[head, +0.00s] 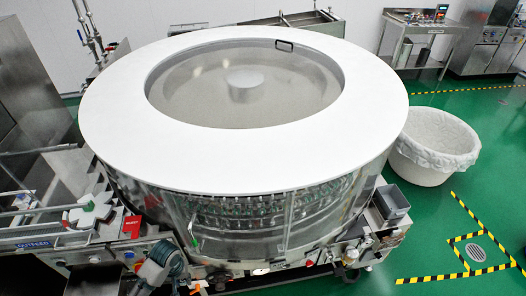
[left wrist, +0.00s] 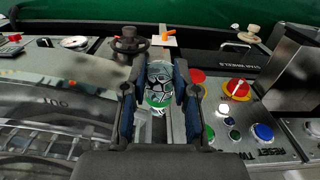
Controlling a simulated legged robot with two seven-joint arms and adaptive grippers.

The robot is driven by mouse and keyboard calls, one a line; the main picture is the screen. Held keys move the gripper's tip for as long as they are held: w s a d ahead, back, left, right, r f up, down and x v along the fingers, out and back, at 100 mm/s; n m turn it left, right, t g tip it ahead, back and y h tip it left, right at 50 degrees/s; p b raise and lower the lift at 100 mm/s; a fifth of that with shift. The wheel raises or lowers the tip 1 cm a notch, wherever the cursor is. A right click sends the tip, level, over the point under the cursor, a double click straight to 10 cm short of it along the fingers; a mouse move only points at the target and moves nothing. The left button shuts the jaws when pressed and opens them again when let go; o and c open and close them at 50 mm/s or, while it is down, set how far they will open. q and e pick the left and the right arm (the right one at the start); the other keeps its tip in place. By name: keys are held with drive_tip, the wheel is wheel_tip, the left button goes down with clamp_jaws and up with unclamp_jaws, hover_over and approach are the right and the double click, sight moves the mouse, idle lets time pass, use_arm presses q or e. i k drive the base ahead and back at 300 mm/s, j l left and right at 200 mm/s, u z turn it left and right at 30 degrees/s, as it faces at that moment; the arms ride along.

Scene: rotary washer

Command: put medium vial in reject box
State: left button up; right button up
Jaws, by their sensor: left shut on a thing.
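My left gripper (head: 163,252) is low at the front left of the round washer in the head view. In the left wrist view my left gripper (left wrist: 158,92) is shut on a clear glass vial (left wrist: 158,72) with a green band near its lower end. The vial sits between the two fingers; I cannot judge its size against others. In the head view the vial cannot be made out. A red label (head: 132,224) that seems to read REJECT is on the machine's left side, just behind the gripper. My right gripper is not in view.
The large white-topped washer (head: 105,120) fills the middle. A white star wheel (head: 94,209) is at left. A grey open box (head: 391,203) is at right, with a lined white tub (head: 436,147) beyond. A red button (left wrist: 236,89) and a blue button (left wrist: 263,132) are beside the gripper.

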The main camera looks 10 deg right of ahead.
sight(390, 202)
drive_tip(key=l+z, duration=0.3)
drive_tip(key=l, duration=2.4)
drive_tip(key=i, duration=0.05)
